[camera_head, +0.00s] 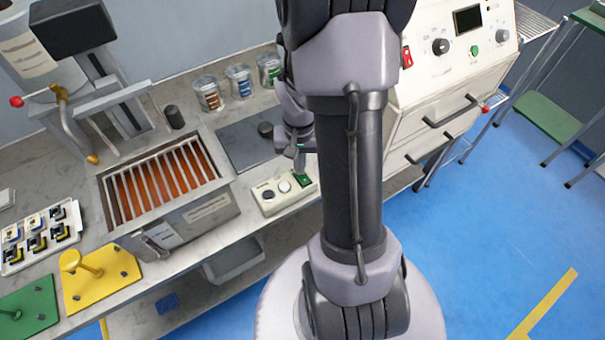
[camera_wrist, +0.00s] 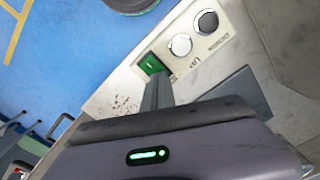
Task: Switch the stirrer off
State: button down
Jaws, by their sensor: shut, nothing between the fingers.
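A pale control box (camera_head: 268,207) with a black knob, a white knob and a green rocker switch (camera_head: 304,181) lies at the front edge of the bench. In the wrist view the box (camera_wrist: 222,42) carries the same two knobs, and the green switch (camera_wrist: 152,65) is lit at its end. Its label is too small to read. My gripper (camera_head: 300,166) is shut and empty, pointing down just above the green switch. In the wrist view the shut fingertips (camera_wrist: 158,80) are right beside the switch; I cannot tell whether they touch it.
A tank with a slatted rack over orange liquid (camera_head: 115,222) stands left of the box. Several wire-filled jars (camera_head: 208,94) are at the back. A white cabinet (camera_head: 450,90) with a red switch stands right of my arm. A dark plate (camera_head: 240,143) lies behind the box.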

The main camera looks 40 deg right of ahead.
notch_tip(320, 180, up, 6)
jog(key=p, duration=0.4)
jog(key=shift+r, duration=0.15)
jog(key=a+r+n+t, duration=0.2)
jog(key=a+r+t, duration=0.2)
jog(key=a+r, duration=1.2)
jog(key=s+a+r+n+t+y, duration=0.1)
jog(key=s+a+r+n+y, duration=0.1)
jog(key=s+a+r, duration=0.4)
jog(key=shift+s+a+r+t, duration=0.4)
jog(key=shift+s+a, duration=0.2)
jog(key=shift+a, duration=0.45)
